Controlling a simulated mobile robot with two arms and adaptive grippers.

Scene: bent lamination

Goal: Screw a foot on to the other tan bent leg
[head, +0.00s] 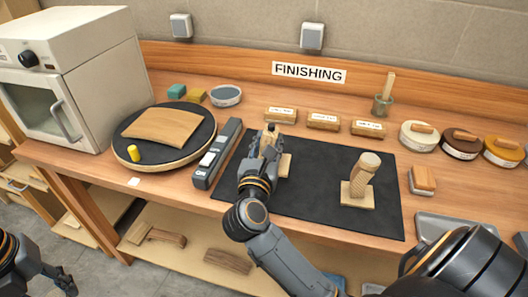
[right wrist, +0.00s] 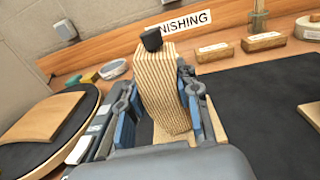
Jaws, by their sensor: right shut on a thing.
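A tan, ridged bent leg (right wrist: 160,85) stands between the fingers of my right gripper (right wrist: 158,108) in the right wrist view. A small black foot (right wrist: 152,40) sits at its top end. In the head view my right gripper (head: 268,147) is shut on this leg, largely hiding it; part of a light wooden block (head: 285,164) shows beside it. Another tan bent leg (head: 366,168) stands upright in a wooden block (head: 356,195) on the black mat (head: 315,170), with no black foot visible on its top. My left gripper (head: 58,282) hangs low at the bottom left, empty, its opening unclear.
A round turntable (head: 203,146) with a curved wooden panel (head: 160,128) and yellow cylinder (head: 133,154) stands left. A long grey tool (head: 217,153) lies beside the mat. Wooden blocks (head: 323,121) and round tins (head: 419,138) line the back. The mat between the legs is clear.

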